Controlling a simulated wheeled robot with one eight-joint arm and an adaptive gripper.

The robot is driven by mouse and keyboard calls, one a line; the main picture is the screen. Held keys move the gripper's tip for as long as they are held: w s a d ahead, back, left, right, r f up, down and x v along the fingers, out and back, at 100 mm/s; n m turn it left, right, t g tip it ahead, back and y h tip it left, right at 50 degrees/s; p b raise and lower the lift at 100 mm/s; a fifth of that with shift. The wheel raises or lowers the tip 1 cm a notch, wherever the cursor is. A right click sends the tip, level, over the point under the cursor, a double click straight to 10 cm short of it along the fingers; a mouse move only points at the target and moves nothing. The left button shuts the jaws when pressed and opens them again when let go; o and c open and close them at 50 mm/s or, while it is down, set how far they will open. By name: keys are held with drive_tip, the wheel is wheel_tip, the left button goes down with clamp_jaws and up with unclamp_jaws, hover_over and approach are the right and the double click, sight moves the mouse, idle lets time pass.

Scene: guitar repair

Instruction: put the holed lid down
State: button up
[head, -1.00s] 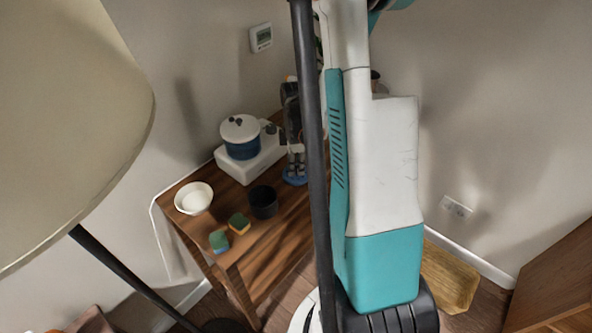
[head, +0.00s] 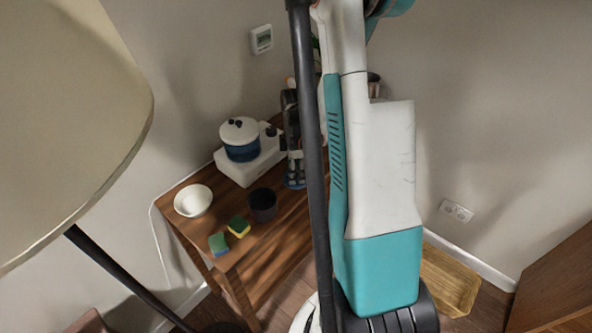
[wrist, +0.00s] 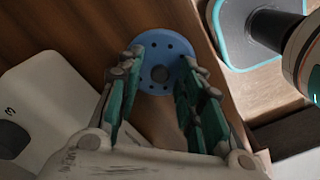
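The holed lid (wrist: 156,43) is a blue disc with a ring of small holes and a dark centre knob. In the wrist view it appears flat on the wooden table, below my fingertips. My gripper (wrist: 162,58) is open, its green-padded fingers on either side of the knob and overlapping the lid's outer part. I see a gap between the fingers and the knob. In the head view the lid (head: 294,183) shows as a small blue patch under my gripper (head: 293,165), partly hidden by it.
A white hotplate (head: 236,170) with a blue, white-lidded pot (head: 241,146) stands left of my gripper. A dark cup (head: 263,206), white bowl (head: 193,200) and two sponges (head: 238,227) (head: 218,243) occupy the table's front. The table edge lies close to the lid.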

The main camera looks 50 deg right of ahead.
wheel_tip(320, 180, up, 12)
drive_tip(key=p, duration=0.4)
drive_tip(key=shift+r, duration=0.1)
idle(0.4)
